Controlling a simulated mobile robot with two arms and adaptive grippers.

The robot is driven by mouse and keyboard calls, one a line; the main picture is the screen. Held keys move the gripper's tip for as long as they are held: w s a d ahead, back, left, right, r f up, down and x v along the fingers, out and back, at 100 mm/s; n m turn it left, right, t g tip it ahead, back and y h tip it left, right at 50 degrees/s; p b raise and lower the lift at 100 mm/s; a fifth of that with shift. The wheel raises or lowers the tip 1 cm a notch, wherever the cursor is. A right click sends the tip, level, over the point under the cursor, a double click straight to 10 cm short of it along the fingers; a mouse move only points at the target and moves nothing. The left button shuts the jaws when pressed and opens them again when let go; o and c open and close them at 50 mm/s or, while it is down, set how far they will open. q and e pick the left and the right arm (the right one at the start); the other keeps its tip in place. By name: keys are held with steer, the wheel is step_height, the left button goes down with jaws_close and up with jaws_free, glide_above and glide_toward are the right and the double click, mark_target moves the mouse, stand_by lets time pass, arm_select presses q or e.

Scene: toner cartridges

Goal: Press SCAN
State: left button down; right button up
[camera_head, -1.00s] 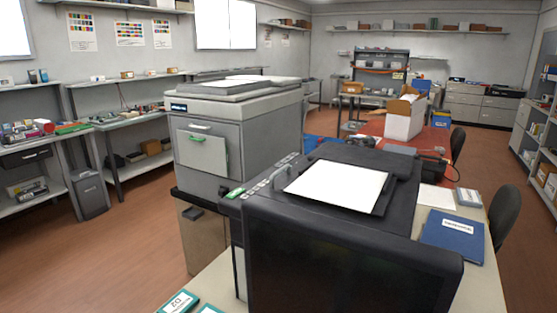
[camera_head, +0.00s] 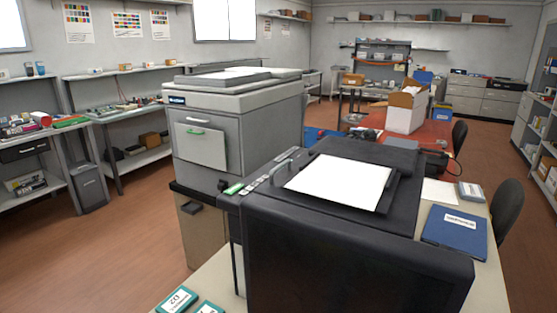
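A black printer (camera_head: 345,255) stands on the pale table in front of me, with a white sheet (camera_head: 340,181) on its top. A strip of small buttons runs along its upper left edge, with a green one (camera_head: 233,189) at the near end. The button labels are too small to read, so I cannot tell which is SCAN. A larger grey copier (camera_head: 215,150) stands behind it to the left. Neither of my grippers is in view.
A blue folder (camera_head: 454,229) and a small grey box (camera_head: 471,192) lie right of the printer. Teal-edged cards (camera_head: 178,299) lie at the table's near left. A white carton (camera_head: 405,115) stands on the red table behind. The floor at left is open.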

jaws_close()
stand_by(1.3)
